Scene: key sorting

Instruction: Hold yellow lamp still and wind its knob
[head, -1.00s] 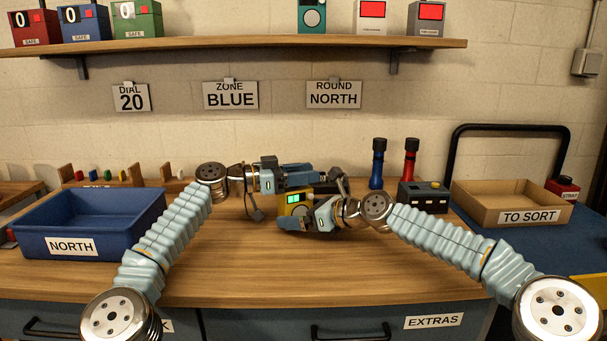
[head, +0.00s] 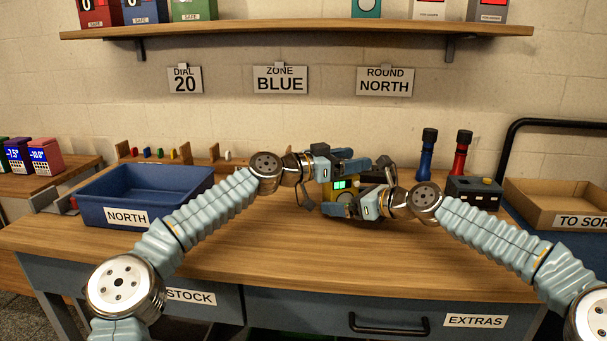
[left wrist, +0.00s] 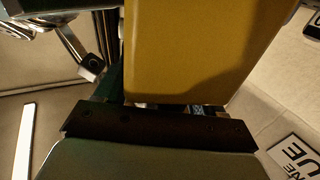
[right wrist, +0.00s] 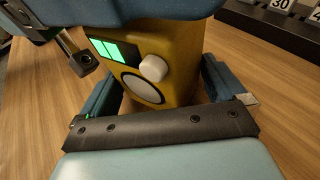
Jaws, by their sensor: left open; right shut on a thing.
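The yellow lamp (right wrist: 185,75) stands upright on the bench. In the right wrist view it shows a lit green display, a white round knob (right wrist: 153,68) and a white disc below. In the head view the grippers partly cover the lamp (head: 357,187). My right gripper (head: 348,207) is shut on the lamp's lower body, one finger on each side. My left gripper (head: 347,160) is open at the lamp's top; its blue body crosses above the knob in the right wrist view. The lamp's yellow side (left wrist: 200,50) fills much of the left wrist view.
A blue NORTH bin (head: 165,211) stands left on the bench. A black box (head: 474,189), a blue torch (head: 427,155) and a red torch (head: 460,155) stand right of the grippers. A TO SORT tray (head: 545,205) is at far right. The front bench top is clear.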

